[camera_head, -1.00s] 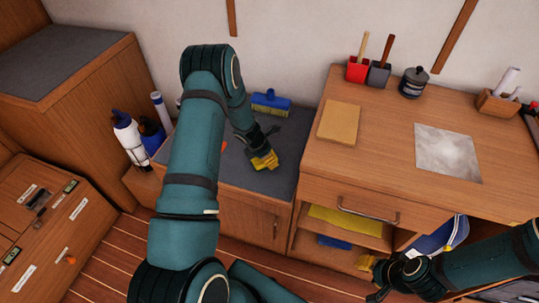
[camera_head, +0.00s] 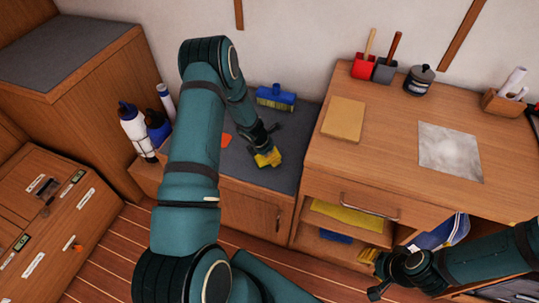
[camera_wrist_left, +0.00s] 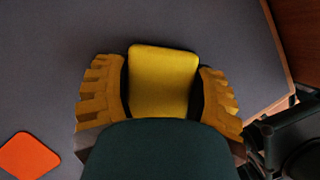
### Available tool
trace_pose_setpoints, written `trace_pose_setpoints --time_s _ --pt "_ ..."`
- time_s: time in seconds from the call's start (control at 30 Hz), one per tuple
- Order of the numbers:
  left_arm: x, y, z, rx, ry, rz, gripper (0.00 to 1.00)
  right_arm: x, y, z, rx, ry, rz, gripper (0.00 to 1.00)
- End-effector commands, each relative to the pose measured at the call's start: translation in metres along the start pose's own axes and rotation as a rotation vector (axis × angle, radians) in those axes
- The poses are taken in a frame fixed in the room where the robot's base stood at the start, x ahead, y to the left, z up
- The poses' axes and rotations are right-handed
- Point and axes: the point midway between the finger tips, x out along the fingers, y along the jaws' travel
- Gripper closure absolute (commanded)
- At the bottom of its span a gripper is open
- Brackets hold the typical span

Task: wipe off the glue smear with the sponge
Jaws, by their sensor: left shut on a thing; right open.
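My left gripper (camera_head: 267,158) is low over the grey-topped cabinet (camera_head: 285,175). It is shut on a yellow sponge (camera_wrist_left: 163,82), which shows between its yellow fingers in the left wrist view. In the head view the sponge cannot be told apart from the fingers. My right gripper (camera_head: 374,274) is open at the lower right, in front of the desk. I see no certain glue smear. A pale grey mottled sheet or patch (camera_head: 450,152) lies on the desk; I cannot tell whether it carries glue.
An orange flat piece (camera_wrist_left: 29,156) lies beside the left gripper. A blue brush (camera_head: 275,97) stands behind it, and bottles (camera_head: 137,130) stand left. The wooden desk (camera_head: 395,135) rises to the right, with a tan pad (camera_head: 343,119), red holder (camera_head: 363,67) and dark jar (camera_head: 419,80).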

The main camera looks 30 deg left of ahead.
Motion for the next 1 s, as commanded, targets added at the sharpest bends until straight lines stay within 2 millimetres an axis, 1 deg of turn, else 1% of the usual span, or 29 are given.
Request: trace_pose_setpoints --time_s 0.03,0.1,0.37,0.57,0.73,1.0 --pt "0.0 0.003 0.003 0.001 0.001 0.001 0.68 -0.005 -0.002 -0.001 0.0 0.0 0.0 0.59" --pt "0.002 0.006 0.006 0.002 0.001 0.001 0.68 -0.007 -0.003 -0.001 0.0 0.0 0.0 0.59" --pt "0.005 0.013 0.011 0.002 0.0 0.002 0.68 -0.01 -0.004 -0.001 0.0 0.0 0.0 0.59" --pt "0.01 0.023 0.021 0.004 0.0 0.001 0.68 -0.016 -0.006 -0.002 0.0 0.0 0.0 0.59" --pt "0.015 0.031 0.028 0.003 0.0 0.002 0.68 -0.016 -0.006 -0.002 0.0 0.0 0.0 0.59" --pt "0.018 0.038 0.034 0.002 -0.001 0.003 0.68 -0.015 -0.006 -0.002 0.0 0.0 0.0 0.59"
